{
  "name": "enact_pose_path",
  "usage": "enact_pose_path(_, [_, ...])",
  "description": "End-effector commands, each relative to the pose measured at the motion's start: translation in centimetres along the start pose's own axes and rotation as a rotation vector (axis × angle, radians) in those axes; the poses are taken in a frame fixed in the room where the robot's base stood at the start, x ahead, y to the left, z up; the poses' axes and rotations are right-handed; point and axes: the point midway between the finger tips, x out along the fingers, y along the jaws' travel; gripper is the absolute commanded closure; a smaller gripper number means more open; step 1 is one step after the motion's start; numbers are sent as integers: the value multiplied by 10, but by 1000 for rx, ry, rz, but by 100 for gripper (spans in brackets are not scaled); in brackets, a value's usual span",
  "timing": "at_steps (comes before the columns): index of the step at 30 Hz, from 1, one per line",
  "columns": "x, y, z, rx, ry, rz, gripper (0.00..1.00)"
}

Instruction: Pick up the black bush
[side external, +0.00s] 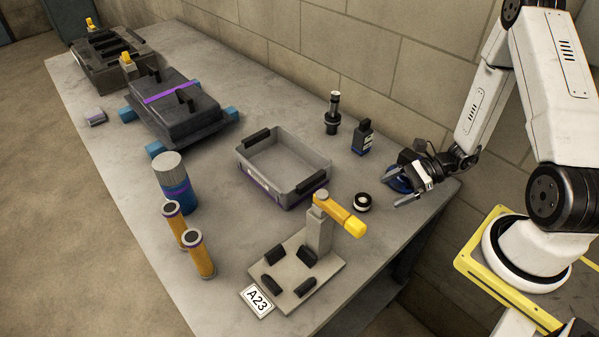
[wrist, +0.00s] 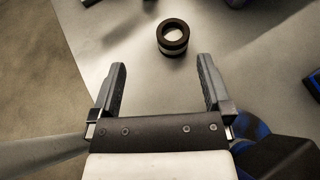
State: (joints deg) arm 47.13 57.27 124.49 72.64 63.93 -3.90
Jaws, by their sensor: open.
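The black bush (side external: 362,202) is a short ring with a pale band and an open bore. It stands on the grey bench near the right edge, behind the yellow-handled fixture. In the wrist view the bush (wrist: 173,37) lies beyond my fingertips, a little right of the middle between them. My gripper (side external: 397,188) is open and empty, to the right of the bush and apart from it. In the wrist view both fingers of my gripper (wrist: 162,76) are spread wide, with bare bench between them.
A grey tray (side external: 262,192) stands left of the bush. A fixture with a yellow handle (side external: 341,216) is close in front of it.

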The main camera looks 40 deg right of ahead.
Motion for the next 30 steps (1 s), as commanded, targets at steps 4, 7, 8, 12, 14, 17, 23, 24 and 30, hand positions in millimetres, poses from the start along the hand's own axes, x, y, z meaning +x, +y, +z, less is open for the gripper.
enact_pose_path(4, [-3, -6, -10, 61, -38, -75, 0])
enact_pose_path(7, [-5, -8, -12, 78, -48, -100, 0])
enact_pose_path(8, [-5, -9, -13, 80, -50, -103, 0])
enact_pose_path(12, [-5, -9, -13, 83, -53, -108, 0])
enact_pose_path(14, [-4, -9, -13, 83, -52, -107, 0])
enact_pose_path(17, [0, -10, -13, 83, -52, -105, 0])
enact_pose_path(23, [14, -11, -12, 82, -52, -104, 0])
enact_pose_path(24, [17, -11, -12, 82, -52, -103, 0])
enact_pose_path(30, [21, -12, -12, 82, -51, -106, 0])
